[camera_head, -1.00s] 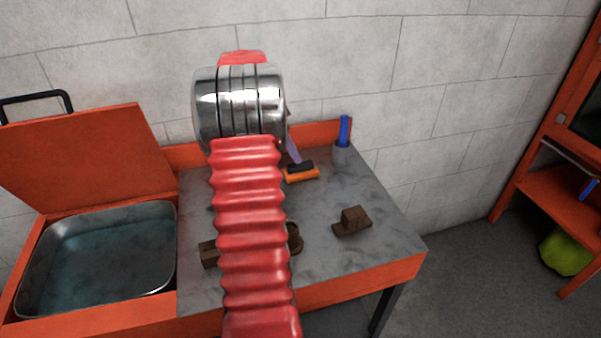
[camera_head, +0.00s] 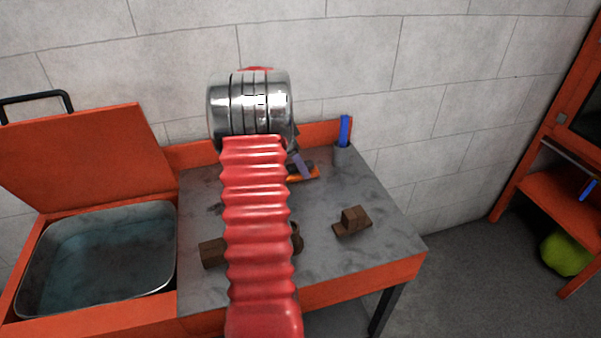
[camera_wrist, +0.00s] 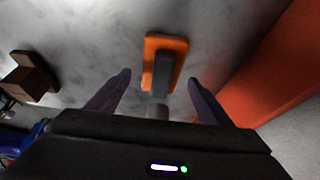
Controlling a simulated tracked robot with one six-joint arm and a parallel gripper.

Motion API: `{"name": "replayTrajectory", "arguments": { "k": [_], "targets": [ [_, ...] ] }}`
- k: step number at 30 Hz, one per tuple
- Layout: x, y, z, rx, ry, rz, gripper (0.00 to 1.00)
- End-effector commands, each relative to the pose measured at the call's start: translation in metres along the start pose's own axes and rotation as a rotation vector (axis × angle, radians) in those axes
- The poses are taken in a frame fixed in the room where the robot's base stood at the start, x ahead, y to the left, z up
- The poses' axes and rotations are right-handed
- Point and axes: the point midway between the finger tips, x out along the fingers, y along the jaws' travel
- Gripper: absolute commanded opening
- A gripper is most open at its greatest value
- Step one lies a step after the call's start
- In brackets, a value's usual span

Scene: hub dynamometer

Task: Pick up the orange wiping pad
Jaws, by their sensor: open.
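The orange wiping pad (camera_wrist: 178,50) lies on the grey bench top, with a dark block-shaped handle along its top. In the wrist view it is ahead of my gripper (camera_wrist: 158,88), roughly between the lines of the two fingers and apart from them. My gripper is open and empty. In the head view the pad (camera_head: 311,175) shows near the back edge of the bench, partly hidden by a finger of my gripper (camera_head: 300,163). My arm hides much of the bench middle.
The grey bench top (camera_head: 350,190) has an orange back rail (camera_head: 320,134). A grey cup (camera_head: 342,154) holds a blue item (camera_head: 344,130). Brown blocks (camera_head: 352,219) (camera_head: 212,253) lie nearer the front. A metal basin (camera_head: 100,250) with an orange lid (camera_head: 85,155) is at left.

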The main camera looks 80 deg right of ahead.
Motion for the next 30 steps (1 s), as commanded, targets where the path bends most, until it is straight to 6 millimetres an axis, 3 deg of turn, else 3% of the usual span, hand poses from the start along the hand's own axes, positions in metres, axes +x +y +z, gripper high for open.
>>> {"name": "replayTrajectory", "arguments": {
  "k": [6, 22, 30],
  "targets": [
    [0.022, 0.0, 0.0, 0.0, 0.001, 0.0, 0.73],
    [0.023, 0.0, 0.0, 0.0, 0.001, -0.001, 0.73],
    [0.022, 0.0, 0.0, 0.0, 0.001, -0.001, 0.56]
  ]
}}
